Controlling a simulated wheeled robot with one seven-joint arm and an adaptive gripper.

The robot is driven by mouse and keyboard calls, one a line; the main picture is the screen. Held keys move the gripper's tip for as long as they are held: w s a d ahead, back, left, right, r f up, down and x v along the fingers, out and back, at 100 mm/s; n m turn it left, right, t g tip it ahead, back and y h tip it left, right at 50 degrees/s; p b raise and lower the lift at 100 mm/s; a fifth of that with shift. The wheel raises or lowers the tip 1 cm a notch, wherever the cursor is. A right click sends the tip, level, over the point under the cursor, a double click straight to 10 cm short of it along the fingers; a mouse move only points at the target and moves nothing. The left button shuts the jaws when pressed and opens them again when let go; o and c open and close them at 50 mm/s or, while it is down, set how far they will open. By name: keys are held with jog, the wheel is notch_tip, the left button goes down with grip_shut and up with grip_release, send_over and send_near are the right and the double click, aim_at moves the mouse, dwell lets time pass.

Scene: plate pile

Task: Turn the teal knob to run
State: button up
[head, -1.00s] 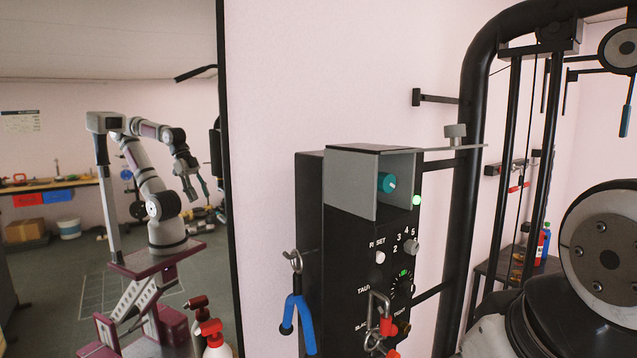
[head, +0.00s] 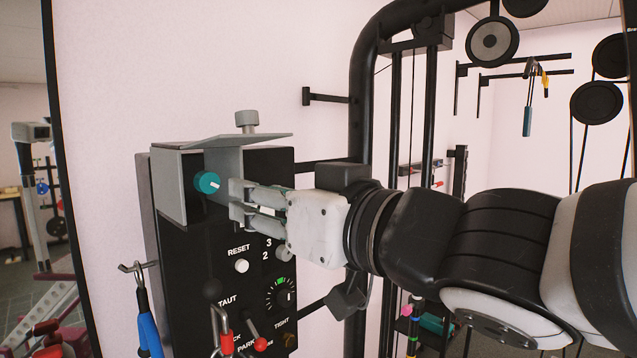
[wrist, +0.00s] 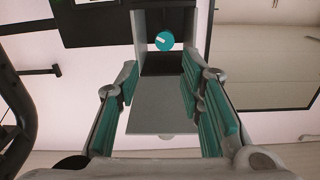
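The teal knob (head: 207,182) sits inside a grey metal hood (head: 168,187) on the upper part of a black control panel (head: 190,270). The knob has a white pointer mark. My gripper (head: 240,202) is in front of the panel, its fingertips beside the hood's right part. In the wrist view the knob (wrist: 164,41) shows beyond the gap between my two teal-padded fingers (wrist: 160,82). The fingers are apart, with nothing between them touching the pads. The knob's run label is not visible.
Below the hood are a white reset button (head: 241,266), a grey selector knob (head: 284,254), a dial (head: 281,296) and red-tipped levers (head: 255,335). A grey flat plate with a bolt (head: 247,122) sticks out above the hood. A black frame post (head: 360,110) stands behind my arm.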

aim_at(210, 182)
jog(key=shift+y, duration=0.3)
jog(key=x, duration=0.7)
jog(key=b+x, duration=0.1)
jog(key=x, duration=0.5)
jog(key=shift+a, duration=0.45)
grip_shut()
